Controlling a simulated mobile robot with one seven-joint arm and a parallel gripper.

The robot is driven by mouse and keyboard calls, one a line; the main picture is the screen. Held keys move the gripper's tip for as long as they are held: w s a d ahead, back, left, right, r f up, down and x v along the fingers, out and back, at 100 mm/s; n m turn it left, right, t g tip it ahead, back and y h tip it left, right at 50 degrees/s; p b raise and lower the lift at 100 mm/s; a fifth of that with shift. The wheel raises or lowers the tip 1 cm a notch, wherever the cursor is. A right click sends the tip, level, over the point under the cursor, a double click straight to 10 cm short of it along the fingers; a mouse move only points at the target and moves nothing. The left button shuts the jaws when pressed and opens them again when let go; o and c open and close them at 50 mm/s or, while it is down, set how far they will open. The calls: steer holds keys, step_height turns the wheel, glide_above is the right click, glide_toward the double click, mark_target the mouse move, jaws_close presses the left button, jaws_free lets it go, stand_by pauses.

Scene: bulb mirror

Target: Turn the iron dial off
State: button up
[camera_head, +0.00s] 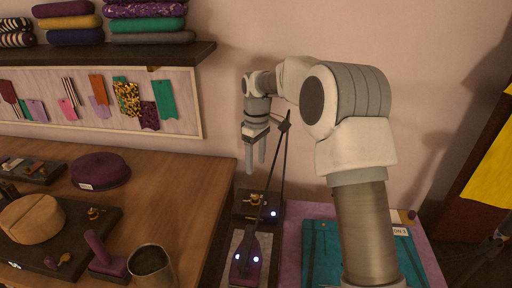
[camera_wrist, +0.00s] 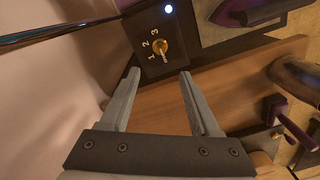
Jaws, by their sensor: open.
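The iron dial is a small gold knob (camera_wrist: 161,47) on a dark box marked 1, 2 and 3, with a lit white lamp at one corner. I cannot tell clearly which mark the knob points to. In the head view the dial box (camera_head: 243,207) stands by the wall, behind the purple iron (camera_head: 241,274), which has lit spots on it. My gripper (camera_head: 255,172) is above the dial box, fingers pointing down, open and empty. In the wrist view the knob lies just beyond and between the open fingertips (camera_wrist: 159,74), apart from them.
Dark cords (camera_head: 283,160) rise from the iron and box close beside my gripper. A metal cup (camera_head: 151,265) and a purple-handled tool (camera_head: 103,256) stand on the wooden table at left. A teal cloth (camera_head: 319,248) lies at right. A shelf (camera_head: 120,56) juts from the wall at upper left.

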step_height(320, 180, up, 4)
steer(key=shift+r, duration=0.2)
steer(key=s+d+r+m+t, duration=0.2)
steer(key=s+d+r+m, duration=0.15)
steer(key=s+r, duration=0.4)
steer(key=s+d+r+m+t, duration=0.15)
steer(key=s+d+r, duration=0.3)
steer(key=s, duration=0.55)
steer(key=s+d+f+m+t, duration=0.1)
steer(key=s+m, duration=0.1)
steer(key=s, duration=0.6)
steer(key=s+d+f+m+t, duration=0.1)
steer(key=s+d+f+m, duration=0.1)
steer(key=s, duration=0.6)
steer(key=shift+s+m, duration=0.15)
steer(key=shift+m, duration=0.65)
